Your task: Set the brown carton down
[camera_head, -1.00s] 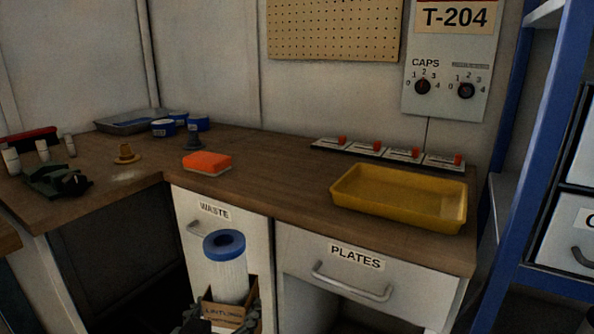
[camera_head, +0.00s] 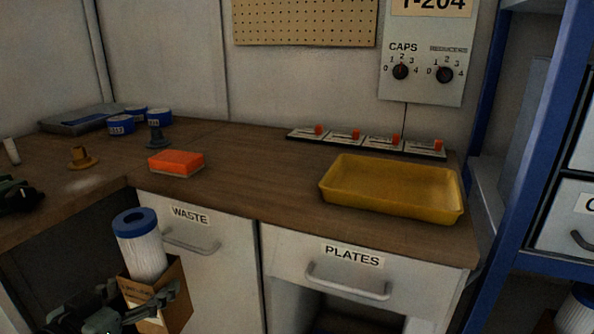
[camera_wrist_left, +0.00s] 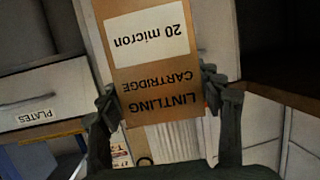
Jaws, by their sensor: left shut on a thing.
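The brown carton (camera_head: 176,294) is low at the left in the head view, in front of the bench and below its top. A white pleated cartridge with a blue end (camera_head: 141,246) stands up out of it, and both lean a little. My left gripper (camera_head: 140,301) is shut on the carton. In the left wrist view, the carton (camera_wrist_left: 148,62) is between the two fingers of my left gripper (camera_wrist_left: 160,95), its printed label upside down. The carton's underside is hidden. My right gripper is not in view.
A yellow tray (camera_head: 390,187) sits on the bench's right part, with an orange sponge (camera_head: 176,162) farther left. The brown bench top (camera_head: 255,182) is clear between them. A blue rack post (camera_head: 520,190) stands at right.

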